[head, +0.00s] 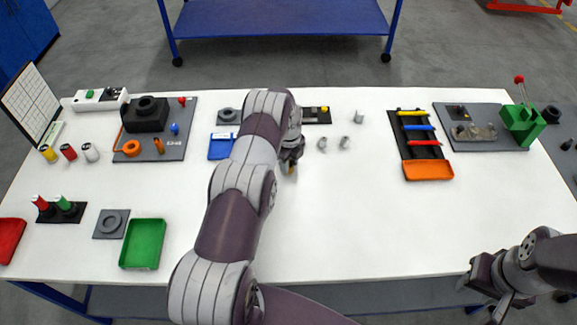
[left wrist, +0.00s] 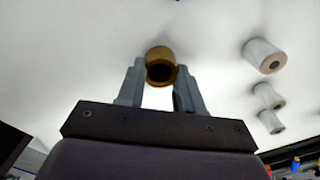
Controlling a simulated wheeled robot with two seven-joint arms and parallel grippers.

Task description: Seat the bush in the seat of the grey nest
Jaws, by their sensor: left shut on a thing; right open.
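The bush (left wrist: 159,54) is a short brass-coloured ring with a dark bore, held between the two fingertips of my left gripper (left wrist: 160,82) in the left wrist view. Another grey piece with a round seat (head: 228,115) lies behind my left arm; I cannot tell which is the nest. My right gripper (head: 492,290) is open and empty at the right front edge.
Grey cylinders (head: 345,142) stand right of my left gripper; they also show in the left wrist view (left wrist: 264,56). A blue tray (head: 221,146), a green tray (head: 142,244) and an orange tray (head: 428,170) stand around. The front middle of the table is clear.

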